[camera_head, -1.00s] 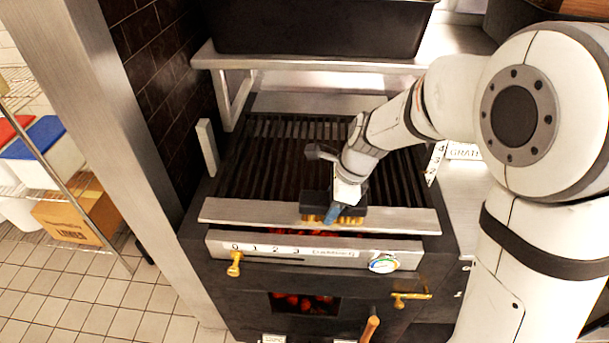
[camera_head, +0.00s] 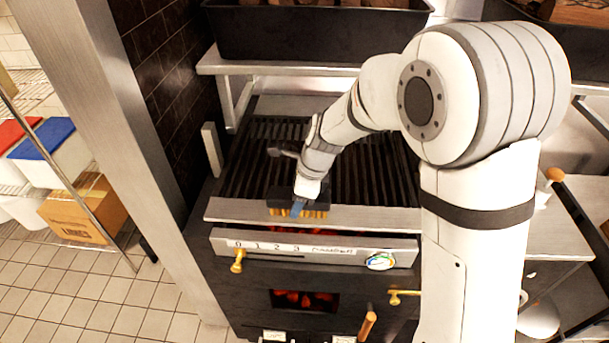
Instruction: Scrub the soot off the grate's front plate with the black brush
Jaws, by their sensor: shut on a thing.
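The grate (camera_head: 375,165) has dark parallel bars, with a bare metal front plate (camera_head: 365,217) along its near edge. The black brush (camera_head: 275,194) has yellow-tan bristles and sits at the left-middle part of the plate, bristles down. The bristles look to be on or just over the plate; exact contact is hard to tell. My gripper (camera_head: 299,203) is shut on the brush from above, and its fingers are mostly hidden by the wrist. I cannot make out soot clearly on the plate at this size.
A control strip (camera_head: 310,246) with numbers, a gauge (camera_head: 380,261) and brass knobs lies below the plate. Embers glow in an opening (camera_head: 305,299). A shelf with a black tray (camera_head: 320,35) overhangs the grate's back. A metal post stands left.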

